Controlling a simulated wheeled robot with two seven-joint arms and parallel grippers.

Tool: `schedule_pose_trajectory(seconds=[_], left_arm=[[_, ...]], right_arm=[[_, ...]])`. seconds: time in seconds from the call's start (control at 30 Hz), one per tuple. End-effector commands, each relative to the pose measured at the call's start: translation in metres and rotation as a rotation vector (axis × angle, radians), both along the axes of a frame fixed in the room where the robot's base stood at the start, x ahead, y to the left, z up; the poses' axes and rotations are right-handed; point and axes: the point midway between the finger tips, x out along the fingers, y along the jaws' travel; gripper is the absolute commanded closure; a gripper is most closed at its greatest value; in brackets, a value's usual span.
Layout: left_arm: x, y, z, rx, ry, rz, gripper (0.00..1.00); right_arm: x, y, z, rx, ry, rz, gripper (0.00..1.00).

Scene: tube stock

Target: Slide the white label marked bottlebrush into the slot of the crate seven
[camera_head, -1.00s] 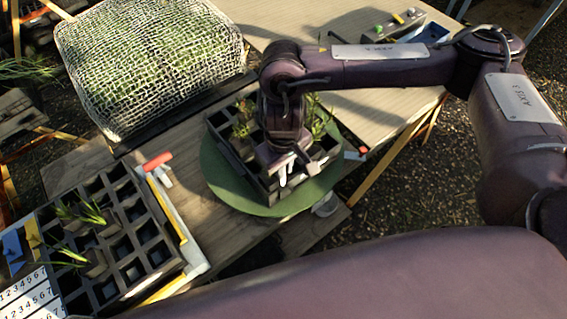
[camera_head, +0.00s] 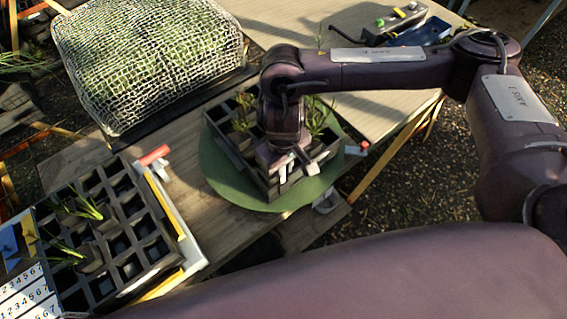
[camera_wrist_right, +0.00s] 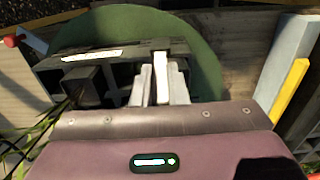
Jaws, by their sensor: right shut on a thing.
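My right gripper (camera_head: 284,172) is over the front side of a dark crate (camera_head: 258,183) on a round green turntable (camera_head: 225,188). In the right wrist view its pale fingers (camera_wrist_right: 160,88) are shut on an upright white label (camera_wrist_right: 162,72). The label's lettering cannot be read. The label's tip is close to the crate wall (camera_wrist_right: 115,68); I cannot tell whether it touches or is in a slot. A white strip (camera_wrist_right: 92,55) lies along the crate's wall. No crate number is readable. My left gripper is out of view.
A large crate of square cells (camera_head: 130,235) with a few seedlings stands at lower left, beside numbered white sheets (camera_head: 25,295). A netted tray (camera_head: 150,60) is at the back left. A red-handled tool (camera_head: 154,155) lies near the turntable. The pale table (camera_head: 345,115) at right is mostly clear.

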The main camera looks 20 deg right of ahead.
Motion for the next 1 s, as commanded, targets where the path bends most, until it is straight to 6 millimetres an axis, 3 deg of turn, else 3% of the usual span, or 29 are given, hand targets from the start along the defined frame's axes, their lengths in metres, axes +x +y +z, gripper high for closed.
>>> schedule_pose_trajectory(seconds=[0.6, 1.0], left_arm=[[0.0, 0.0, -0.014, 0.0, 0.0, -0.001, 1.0], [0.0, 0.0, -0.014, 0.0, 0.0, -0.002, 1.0]], right_arm=[[0.0, 0.0, -0.026, 0.001, 0.0, 0.0, 1.0], [0.0, 0.0, -0.027, 0.001, 0.0, 0.0, 1.0]])
